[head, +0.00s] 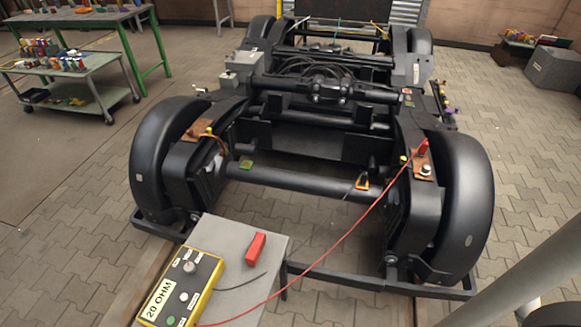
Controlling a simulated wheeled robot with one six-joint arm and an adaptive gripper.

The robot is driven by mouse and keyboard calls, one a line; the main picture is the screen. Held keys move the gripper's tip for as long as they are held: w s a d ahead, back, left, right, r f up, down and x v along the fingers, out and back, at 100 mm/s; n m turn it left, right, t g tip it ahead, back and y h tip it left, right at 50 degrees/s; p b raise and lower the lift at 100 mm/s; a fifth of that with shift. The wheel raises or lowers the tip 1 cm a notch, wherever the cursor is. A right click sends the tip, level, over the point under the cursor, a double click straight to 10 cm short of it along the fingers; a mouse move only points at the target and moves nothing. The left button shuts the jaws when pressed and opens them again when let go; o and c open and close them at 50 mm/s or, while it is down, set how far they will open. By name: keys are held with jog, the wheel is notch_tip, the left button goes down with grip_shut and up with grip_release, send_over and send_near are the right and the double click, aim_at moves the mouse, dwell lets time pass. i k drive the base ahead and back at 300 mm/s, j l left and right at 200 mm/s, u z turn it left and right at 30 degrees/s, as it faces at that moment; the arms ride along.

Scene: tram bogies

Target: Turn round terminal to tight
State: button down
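A yellow-edged test box (180,290) marked "20 OHM" lies on a small grey table. It has a round light knob (189,267), another round knob (184,296) and a green round part (170,320). A copper-coloured plate (416,165) on the right of the bogie carries a round silver part (426,169) and a red clip (422,147). I cannot tell which round part is the terminal, or how tight any is. A red lead (335,235) runs from the clip to the box. My gripper is not in view.
The grey table (225,235) holds a red block (256,247) beside a dark lead. The black bogie (300,185) fills the middle, with large wheels either side. A green-legged bench (85,18) and a trolley (75,75) stand back left. Paved floor at right is largely clear.

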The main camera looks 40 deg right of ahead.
aim_at(425, 169)
jog(key=l+z, duration=0.2)
jog(key=z, duration=0.3)
jog(key=l+z, duration=0.15)
jog(key=z, duration=0.35)
jog(key=j+z, duration=0.15)
jog(key=z, duration=0.25)
jog(key=k+j+z, duration=0.1)
jog(key=z, duration=0.3)
